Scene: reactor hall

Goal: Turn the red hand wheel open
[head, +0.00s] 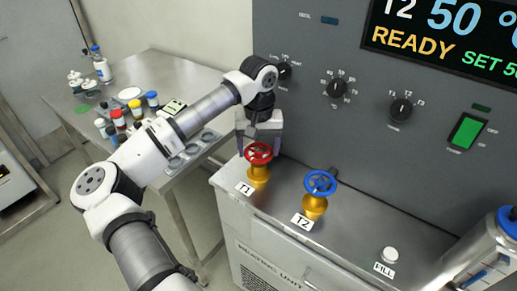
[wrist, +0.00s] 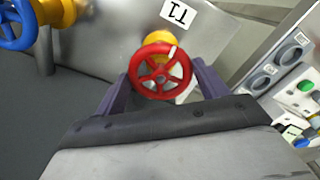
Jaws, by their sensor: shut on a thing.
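The red hand wheel (head: 258,153) sits on a brass valve body labelled T1, on the left end of the metal heating unit top. My gripper (head: 259,145) comes down from above and is shut on the red wheel. In the wrist view my gripper's fingers (wrist: 161,88) stand at the left and right of the red wheel (wrist: 160,71), around its rim. A white mark shows on the wheel's rim, toward the T1 label.
A blue hand wheel (head: 320,183) on a brass valve labelled T2 stands close to the right. The grey control panel (head: 350,100) with knobs rises behind. A steel table (head: 150,62) with bottles and vials is at left. A FILL cap (head: 390,254) is at front right.

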